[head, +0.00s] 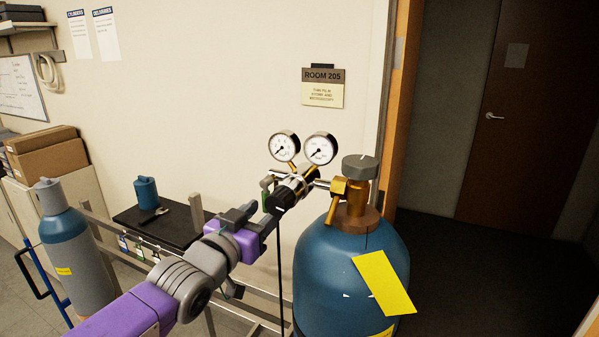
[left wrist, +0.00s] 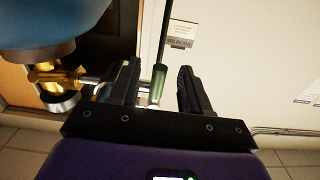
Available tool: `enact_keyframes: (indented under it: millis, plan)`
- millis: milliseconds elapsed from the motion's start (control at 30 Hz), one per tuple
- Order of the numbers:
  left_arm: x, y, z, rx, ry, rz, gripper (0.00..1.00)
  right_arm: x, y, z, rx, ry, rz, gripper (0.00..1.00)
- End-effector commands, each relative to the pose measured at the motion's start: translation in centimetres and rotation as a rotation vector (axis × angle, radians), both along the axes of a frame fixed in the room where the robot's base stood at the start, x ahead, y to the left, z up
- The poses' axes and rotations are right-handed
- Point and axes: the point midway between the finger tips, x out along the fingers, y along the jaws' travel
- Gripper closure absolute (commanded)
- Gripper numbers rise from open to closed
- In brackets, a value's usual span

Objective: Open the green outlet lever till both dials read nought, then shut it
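The regulator (head: 292,190) sits on the blue gas cylinder (head: 335,280), with two round dials above it. The left dial (head: 284,146) and right dial (head: 320,148) have dark needles pointing to the lower left; their figures are too small to read. The green outlet lever (head: 266,184) shows at the regulator's left side, partly hidden. My left gripper (head: 258,213) is just below and left of the regulator. In the left wrist view the green lever (left wrist: 158,82) stands between the open fingers, nearer the left finger and apart from the right one. My right gripper is out of view.
The cylinder's grey-topped valve (head: 360,168) stands right of the regulator, and a yellow tag (head: 384,281) hangs on the cylinder. A black hose (head: 280,280) runs down from the regulator. A dark shelf (head: 175,229) holds a small blue canister (head: 146,192). Another cylinder (head: 72,250) stands left.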

Motion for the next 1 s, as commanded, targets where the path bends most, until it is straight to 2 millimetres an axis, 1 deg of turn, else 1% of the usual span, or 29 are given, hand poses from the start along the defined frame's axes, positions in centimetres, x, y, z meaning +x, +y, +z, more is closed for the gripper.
enact_keyframes:
  millis: [133,200,467,567,733,1000]
  plan:
    - [0.0,0.0,-0.1,0.000,0.001,0.001,0.54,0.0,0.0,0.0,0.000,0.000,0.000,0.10]
    - [0.0,0.1,-0.1,0.001,0.002,0.001,0.58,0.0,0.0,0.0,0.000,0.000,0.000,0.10]
    - [0.0,0.1,0.0,0.002,0.001,0.002,0.58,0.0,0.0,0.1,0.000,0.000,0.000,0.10]
    - [-0.6,0.3,0.1,0.003,0.001,0.002,0.58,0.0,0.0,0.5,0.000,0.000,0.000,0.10]
    - [-2.3,0.9,0.2,0.002,0.000,0.001,0.58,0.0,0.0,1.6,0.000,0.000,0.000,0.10]
    - [-4.8,1.8,0.2,0.002,-0.001,0.000,0.58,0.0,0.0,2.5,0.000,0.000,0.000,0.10]
